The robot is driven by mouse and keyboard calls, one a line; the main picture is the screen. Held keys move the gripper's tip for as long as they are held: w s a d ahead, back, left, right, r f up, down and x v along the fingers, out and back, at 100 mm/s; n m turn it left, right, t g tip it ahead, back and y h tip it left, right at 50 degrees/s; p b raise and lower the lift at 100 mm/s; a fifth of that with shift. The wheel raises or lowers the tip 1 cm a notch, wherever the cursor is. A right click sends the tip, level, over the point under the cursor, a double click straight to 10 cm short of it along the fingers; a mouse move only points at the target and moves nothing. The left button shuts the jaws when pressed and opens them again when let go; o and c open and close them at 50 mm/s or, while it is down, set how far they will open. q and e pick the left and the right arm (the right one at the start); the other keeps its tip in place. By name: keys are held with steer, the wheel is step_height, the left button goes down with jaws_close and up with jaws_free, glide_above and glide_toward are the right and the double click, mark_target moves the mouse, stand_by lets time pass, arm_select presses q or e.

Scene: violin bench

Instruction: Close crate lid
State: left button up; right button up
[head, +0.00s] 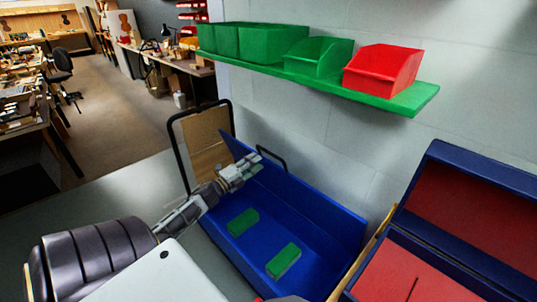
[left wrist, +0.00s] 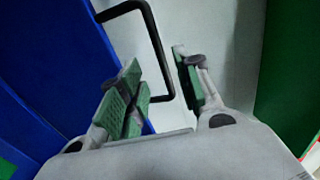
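The blue crate (head: 240,255) stands open on the bench, with two green blocks (head: 284,261) on its floor. A tall blue panel (head: 312,208), apparently the raised lid, stands along its wall side. A black handle (head: 272,158) sticks out at the panel's top edge. My left gripper (head: 250,165) is over the crate's far end, close to the handle. In the left wrist view my left gripper (left wrist: 158,78) is open, with the handle's outer bar (left wrist: 160,58) appearing between its fingers; contact cannot be told. My right gripper is not in view.
A green shelf (head: 408,100) with green bins (head: 272,44) and a red bin (head: 383,68) hangs above. A blue case (head: 485,180) with red lining stands open at right. A black-framed brown panel (head: 205,140) stands behind the crate's far end.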

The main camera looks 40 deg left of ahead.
mark_target(268, 153)
arm_select(q)
steer(key=shift+w+d+r+b, duration=0.1)
steer(key=shift+w+r+b, duration=0.05)
steer(key=shift+w, duration=1.1)
steer(key=shift+w+d+r+b, duration=0.15)
steer(key=shift+w+r, duration=0.05)
steer(key=shift+w, duration=1.1)
steer(key=shift+w+d+r+b, duration=0.1)
steer(key=shift+w+r+b, duration=0.05)
steer(key=shift+w, duration=1.4)
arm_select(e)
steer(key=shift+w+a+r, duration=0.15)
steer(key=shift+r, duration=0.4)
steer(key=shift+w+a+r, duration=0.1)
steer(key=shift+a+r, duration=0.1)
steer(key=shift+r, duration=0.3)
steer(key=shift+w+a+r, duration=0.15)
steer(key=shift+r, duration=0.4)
arm_select(q)
jaws_close()
